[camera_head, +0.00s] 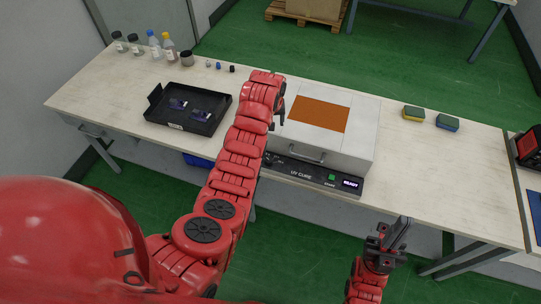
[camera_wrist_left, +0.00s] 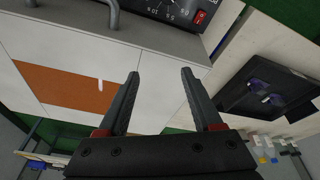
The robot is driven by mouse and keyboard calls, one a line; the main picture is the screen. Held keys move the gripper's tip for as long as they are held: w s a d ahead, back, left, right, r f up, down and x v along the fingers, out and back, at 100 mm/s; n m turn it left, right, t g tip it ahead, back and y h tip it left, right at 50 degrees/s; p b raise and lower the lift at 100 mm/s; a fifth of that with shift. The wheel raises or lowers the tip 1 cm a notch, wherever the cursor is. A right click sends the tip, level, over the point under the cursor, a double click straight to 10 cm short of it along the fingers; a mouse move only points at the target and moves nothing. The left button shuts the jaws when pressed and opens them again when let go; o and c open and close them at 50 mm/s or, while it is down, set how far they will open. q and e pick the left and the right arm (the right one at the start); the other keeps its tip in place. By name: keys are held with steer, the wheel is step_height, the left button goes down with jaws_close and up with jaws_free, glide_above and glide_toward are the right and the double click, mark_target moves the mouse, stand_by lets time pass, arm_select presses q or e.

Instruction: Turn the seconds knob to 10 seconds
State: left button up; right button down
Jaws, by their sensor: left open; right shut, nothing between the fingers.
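The white UV cure box (camera_head: 352,152) stands on the bench with a dark front panel (camera_head: 300,171) marked "UV CURE", a green start button (camera_head: 331,177) and a lit "READY" display (camera_head: 351,183). In the left wrist view, a dial scale (camera_wrist_left: 172,12) with "10" and "5" marks is cut off at the top edge. The seconds knob's setting cannot be read; my left arm covers that panel end in the head view. My left gripper (camera_wrist_left: 160,73) is open and empty above the box. My right gripper (camera_head: 400,231) is shut and empty, before the bench's front edge.
A black tray (camera_head: 155,112) with small dark parts lies left of the box. Several bottles (camera_head: 135,42) stand at the back left. A red switch (camera_wrist_left: 200,17) sits beside the dial scale. The bench right of the box is mostly clear.

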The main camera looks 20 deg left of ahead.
arm_select(q)
steer(key=s+r+g, duration=0.3)
steer(key=s, duration=0.2)
steer(key=b, duration=0.7)
glide_above(269, 160)
steer(key=shift+n, duration=0.3)
step_height(269, 160, down, 9)
steer(key=shift+w+r, duration=0.1)
steer(key=shift+r, duration=0.1)
step_height(269, 160, down, 2)
steer(key=shift+f+p, duration=0.2)
steer(key=shift+p, duration=0.65)
step_height(269, 160, down, 5)
steer(key=shift+r+p, duration=0.2)
steer(key=shift+p, duration=0.2)
steer(key=shift+f, duration=0.65)
steer(key=shift+c, duration=0.4)
jaws_close()
